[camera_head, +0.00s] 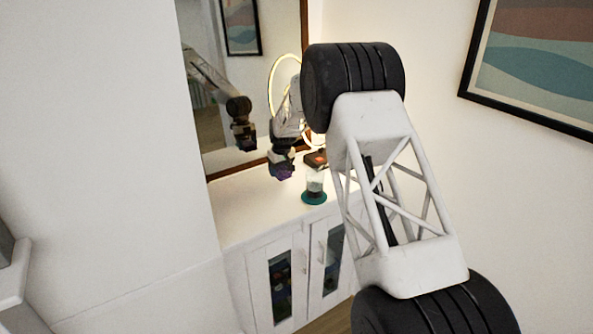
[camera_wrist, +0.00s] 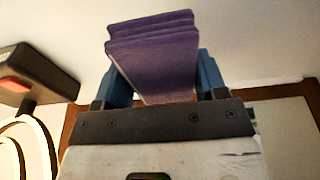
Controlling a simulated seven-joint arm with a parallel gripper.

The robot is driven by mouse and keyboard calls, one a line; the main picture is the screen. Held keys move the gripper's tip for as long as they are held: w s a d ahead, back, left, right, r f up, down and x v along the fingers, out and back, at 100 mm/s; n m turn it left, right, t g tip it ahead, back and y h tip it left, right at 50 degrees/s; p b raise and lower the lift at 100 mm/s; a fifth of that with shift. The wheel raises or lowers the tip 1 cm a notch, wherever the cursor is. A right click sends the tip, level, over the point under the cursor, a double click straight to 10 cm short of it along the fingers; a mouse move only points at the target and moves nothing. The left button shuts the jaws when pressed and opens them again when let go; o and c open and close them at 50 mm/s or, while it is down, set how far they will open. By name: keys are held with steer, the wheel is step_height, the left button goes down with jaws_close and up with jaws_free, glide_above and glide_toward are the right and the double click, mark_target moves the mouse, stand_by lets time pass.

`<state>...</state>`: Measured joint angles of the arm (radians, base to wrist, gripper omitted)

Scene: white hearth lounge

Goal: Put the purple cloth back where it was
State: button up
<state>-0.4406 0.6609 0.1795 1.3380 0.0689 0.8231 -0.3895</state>
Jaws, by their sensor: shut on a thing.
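The purple cloth (camera_wrist: 155,50) is folded into a flat, layered pad. My gripper (camera_wrist: 155,80) is shut on it, with a blue finger on each side in the wrist view. In the head view, my gripper (camera_head: 281,160) points down over the white cabinet top (camera_head: 245,208), with the cloth (camera_head: 284,173) at its tip. The cloth is at or just above the cabinet top; I cannot tell whether it touches.
A clear jar on a teal base (camera_head: 314,197) stands right of the cloth. Behind it is a lamp's dark base (camera_head: 316,159) with a red patch and a glowing ring (camera_wrist: 45,140). A wood-framed mirror (camera_head: 222,105) rises behind. The cabinet top's front left is clear.

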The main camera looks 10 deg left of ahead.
glide_above(296, 174)
steer(key=shift+s+d, duration=0.1)
steer(key=shift+d, duration=0.1)
stand_by(0.3)
steer(key=shift+f, duration=1.7)
steer(key=shift+f, duration=0.1)
steer(key=o, duration=0.9)
steer(key=r, duration=0.4)
steer(key=s+r, duration=0.1)
steer(key=r, duration=0.3)
steer(key=d+r, duration=0.1)
steer(key=r, duration=0.3)
steer(key=shift+s+d, duration=0.1)
steer(key=shift+s, duration=0.05)
